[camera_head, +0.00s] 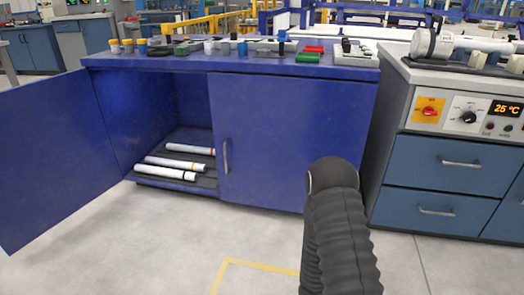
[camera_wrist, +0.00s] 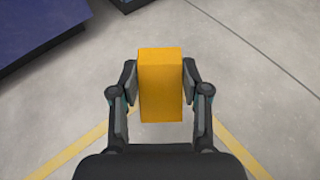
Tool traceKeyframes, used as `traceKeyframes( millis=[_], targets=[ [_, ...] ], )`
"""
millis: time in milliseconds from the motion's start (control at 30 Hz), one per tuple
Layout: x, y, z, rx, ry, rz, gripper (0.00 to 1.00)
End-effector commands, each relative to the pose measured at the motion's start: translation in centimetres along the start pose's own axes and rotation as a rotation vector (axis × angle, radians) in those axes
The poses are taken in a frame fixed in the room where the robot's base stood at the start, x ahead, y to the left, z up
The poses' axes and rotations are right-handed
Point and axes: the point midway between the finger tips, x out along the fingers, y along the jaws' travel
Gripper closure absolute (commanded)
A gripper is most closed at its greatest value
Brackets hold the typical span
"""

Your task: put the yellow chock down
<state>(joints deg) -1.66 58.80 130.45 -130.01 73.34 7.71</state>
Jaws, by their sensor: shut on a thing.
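The yellow chock (camera_wrist: 160,85) is a plain yellow block in the middle of the wrist view. My gripper (camera_wrist: 160,82) is shut on it, with one finger against each side. Grey concrete floor shows behind and around the chock; its height over the floor is hard to tell. In the head view my dark ribbed arm (camera_head: 338,230) stands before the blue cabinet, and neither the gripper nor the chock can be seen there.
The blue cabinet (camera_head: 290,140) has its left door (camera_head: 50,150) swung open. Several white pipes (camera_head: 175,163) lie inside at the bottom. Yellow floor tape (camera_head: 255,265) marks a corner on open floor.

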Motion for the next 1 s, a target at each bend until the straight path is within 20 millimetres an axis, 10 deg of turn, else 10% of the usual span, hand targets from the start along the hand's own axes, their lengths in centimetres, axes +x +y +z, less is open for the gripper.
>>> traceKeyframes(
  millis=[400,1000],
  targets=[
    [-8.3,9.1,11.9,-0.149,-0.006,0.372,0.91],
    [-17.5,14.2,24.2,-0.220,-0.001,0.535,0.91]
  ],
)
